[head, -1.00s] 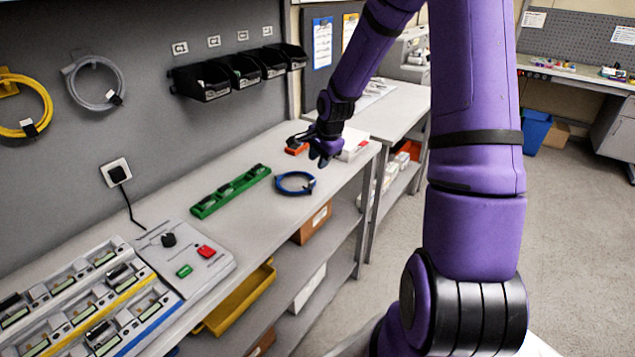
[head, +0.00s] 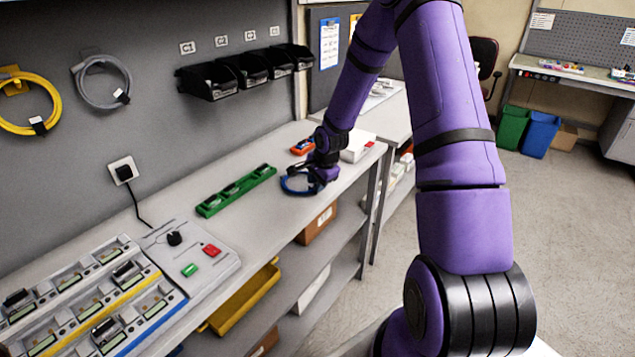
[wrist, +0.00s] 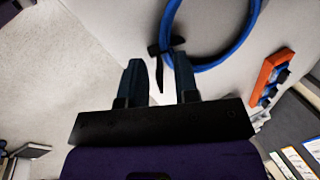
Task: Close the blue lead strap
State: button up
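The blue lead (head: 290,187) lies coiled in a ring on the bench, and part of the ring shows in the wrist view (wrist: 216,62). Its black strap (wrist: 166,47) sits on the coil, with a thin tail hanging toward my gripper. In the wrist view my gripper (wrist: 160,68) is open, with a clear gap between its two fingers. The strap's tail end appears in that gap; I cannot tell whether a finger touches it. In the head view my gripper (head: 322,182) is low at the ring's right side and hides part of it.
A green holder (head: 236,191) lies left of the coil. An orange item (head: 303,147) and a white box (head: 358,147) are behind my gripper. A control box (head: 190,250) is nearer. Yellow (head: 40,115) and grey leads (head: 101,82) hang on the wall. The bench's front edge is close.

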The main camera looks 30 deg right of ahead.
grip_shut()
jog(key=shift+w, duration=0.15)
jog(key=g, duration=0.2)
jog(key=w+g, duration=0.1)
jog(key=g, duration=0.1)
jog(key=shift+w+a+r, duration=0.1)
jog(key=shift+a+r, duration=0.05)
jog(key=shift+a, duration=0.05)
jog(key=g, duration=0.1)
jog(key=w+g, duration=0.1)
jog(key=g, duration=0.1)
jog(key=shift+h, duration=0.4)
jog(key=shift+w+f+g, duration=0.2)
jog(key=shift+g, duration=0.65)
jog(key=shift+w+f+g, duration=0.15)
jog(key=shift+g, duration=0.7)
